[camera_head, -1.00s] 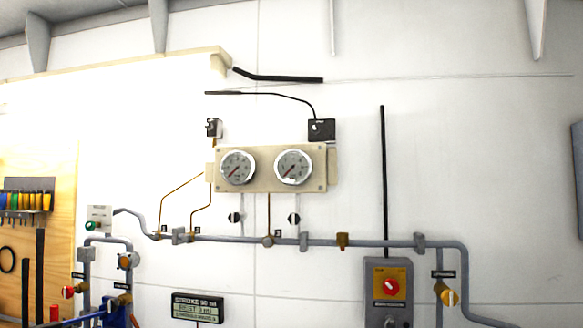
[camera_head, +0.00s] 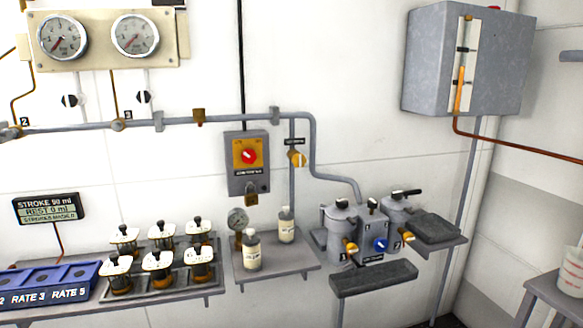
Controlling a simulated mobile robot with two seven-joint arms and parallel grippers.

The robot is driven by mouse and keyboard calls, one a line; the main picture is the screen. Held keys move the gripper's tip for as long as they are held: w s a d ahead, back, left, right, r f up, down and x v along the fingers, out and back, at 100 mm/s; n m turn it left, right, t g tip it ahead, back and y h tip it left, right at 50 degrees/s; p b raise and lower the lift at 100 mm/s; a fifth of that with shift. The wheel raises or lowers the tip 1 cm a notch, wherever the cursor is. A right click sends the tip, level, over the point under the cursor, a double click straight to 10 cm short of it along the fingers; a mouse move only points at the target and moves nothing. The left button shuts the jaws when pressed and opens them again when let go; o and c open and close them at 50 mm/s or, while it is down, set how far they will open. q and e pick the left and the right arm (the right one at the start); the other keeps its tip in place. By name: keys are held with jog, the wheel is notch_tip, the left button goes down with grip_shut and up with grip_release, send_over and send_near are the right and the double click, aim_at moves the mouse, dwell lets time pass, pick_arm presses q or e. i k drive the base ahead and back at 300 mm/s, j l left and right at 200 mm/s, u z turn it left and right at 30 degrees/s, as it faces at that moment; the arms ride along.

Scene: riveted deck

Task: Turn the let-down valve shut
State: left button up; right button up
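A yellow round valve knob (camera_head: 297,158) sits on the grey vertical pipe right of the control box, under a small black label. It looks like the let-down valve, but the label is too small to read surely. A pale mark shows on the knob; I cannot tell its turn position. Other yellow knobs show on the grey canister unit: a left one (camera_head: 350,248) and a right one (camera_head: 405,236). Neither of my grippers is in view.
A grey box with a red knob (camera_head: 248,156) hangs left of the valve. Below are a shelf with bottles (camera_head: 252,250), a rack of capped jars (camera_head: 158,262) and a blue tray (camera_head: 50,284). A grey cabinet (camera_head: 430,62) hangs at right.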

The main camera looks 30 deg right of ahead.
aim_at(299, 159)
jog(key=i+j+z, duration=0.1)
jog(key=i, duration=0.35)
jog(key=i+j+z, duration=0.15)
jog(key=i, duration=0.35)
jog(key=i+j+z, duration=0.1)
jog(key=i, duration=0.35)
jog(key=i+j+z, duration=0.15)
jog(key=i+j, duration=0.15)
jog(key=i, duration=0.1)
